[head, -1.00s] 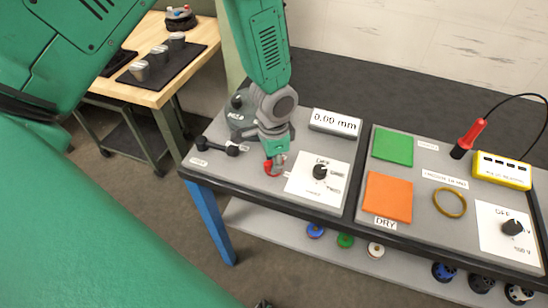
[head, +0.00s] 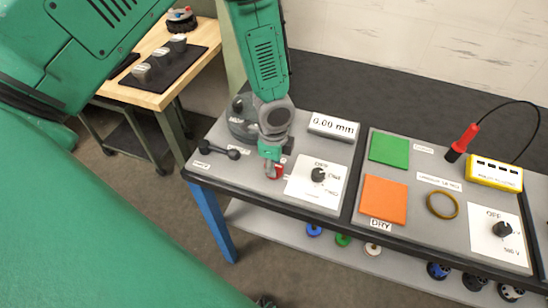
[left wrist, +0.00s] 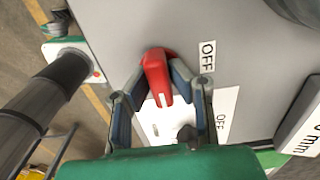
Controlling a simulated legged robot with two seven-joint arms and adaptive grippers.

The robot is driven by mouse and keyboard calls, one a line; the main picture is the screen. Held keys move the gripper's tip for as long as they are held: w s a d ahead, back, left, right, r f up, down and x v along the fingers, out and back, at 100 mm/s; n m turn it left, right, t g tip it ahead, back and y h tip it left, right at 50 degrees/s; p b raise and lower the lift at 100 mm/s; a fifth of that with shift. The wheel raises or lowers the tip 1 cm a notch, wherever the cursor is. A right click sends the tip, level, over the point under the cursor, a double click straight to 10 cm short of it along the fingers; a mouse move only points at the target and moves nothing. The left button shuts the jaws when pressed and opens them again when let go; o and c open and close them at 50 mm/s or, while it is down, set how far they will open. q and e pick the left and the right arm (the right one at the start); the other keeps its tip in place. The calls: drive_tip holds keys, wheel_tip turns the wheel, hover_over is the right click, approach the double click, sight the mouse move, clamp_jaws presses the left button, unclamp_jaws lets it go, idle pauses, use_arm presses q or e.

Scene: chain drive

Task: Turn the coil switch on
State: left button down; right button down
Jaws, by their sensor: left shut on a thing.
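A red switch handle with a white line on it (left wrist: 156,72) stands on the grey table top, beside a small OFF label (left wrist: 207,57). Its white line points toward the bottom of the left wrist view. My left gripper (left wrist: 163,80) is shut on this handle, one finger on each side. In the head view my left gripper (head: 273,168) covers most of the red handle (head: 279,172). I cannot tell from the line alone which setting the switch is at. My right gripper is not in view.
A black dial on a white card (head: 318,175) is close to the right of my left gripper. A dark lever (head: 220,150) lies to its left, a 0.00 mm display (head: 333,127) behind. Green (head: 389,150) and orange (head: 384,198) squares lie farther right.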

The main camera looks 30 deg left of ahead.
use_arm(q)
drive_tip(key=shift+w+r, duration=0.1)
drive_tip(key=shift+w, duration=0.1)
idle(0.3)
drive_tip(key=c, duration=1.5)
unclamp_jaws()
drive_tip(key=shift+r, duration=0.15)
wheel_tip(320, 180, up, 11)
drive_tip(key=shift+r, duration=0.2)
